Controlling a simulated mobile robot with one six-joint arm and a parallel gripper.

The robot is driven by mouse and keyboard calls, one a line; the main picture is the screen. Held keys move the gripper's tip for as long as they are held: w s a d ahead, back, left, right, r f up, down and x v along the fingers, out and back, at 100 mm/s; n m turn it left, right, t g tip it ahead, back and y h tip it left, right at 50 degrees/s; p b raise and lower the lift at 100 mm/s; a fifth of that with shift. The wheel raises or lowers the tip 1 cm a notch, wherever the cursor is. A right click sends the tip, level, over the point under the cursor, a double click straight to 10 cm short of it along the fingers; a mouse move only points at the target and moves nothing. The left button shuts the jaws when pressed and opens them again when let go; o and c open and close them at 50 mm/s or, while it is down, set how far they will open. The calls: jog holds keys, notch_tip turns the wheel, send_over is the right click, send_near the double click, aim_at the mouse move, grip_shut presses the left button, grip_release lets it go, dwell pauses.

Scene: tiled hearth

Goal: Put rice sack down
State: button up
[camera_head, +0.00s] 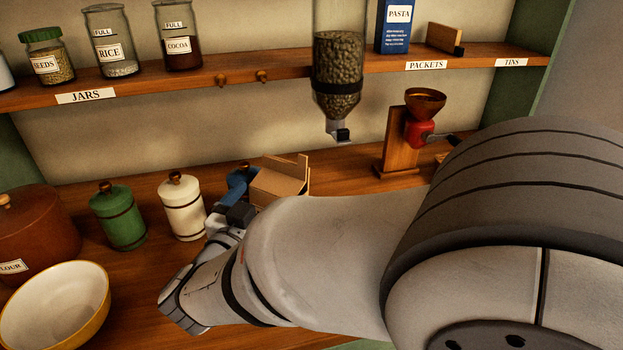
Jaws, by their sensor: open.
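I cannot make out a rice sack in this view; my arm covers much of the worktop. My gripper (236,212) is at the counter, left of centre, pointing away toward the back wall. It is open, but its fingertips are mostly hidden, and I see nothing clearly held.
A cream canister (182,206) and green canister (119,216) stand left of my gripper, with a flour crock (38,235) and yellow bowl (54,305) further left. A hanging dispenser (338,75) and red grinder (420,130) stand behind. The shelf (200,86) holds jars.

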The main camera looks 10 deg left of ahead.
jog(key=w, duration=0.2)
jog(key=w+f, duration=0.1)
jog(key=w, duration=0.1)
jog(key=shift+w+d, duration=0.15)
jog(key=shift+d, duration=0.05)
jog(key=shift+w+b, duration=0.3)
jog(key=shift+w, duration=0.15)
jog(key=shift+r, duration=0.1)
jog(key=c, duration=1.6)
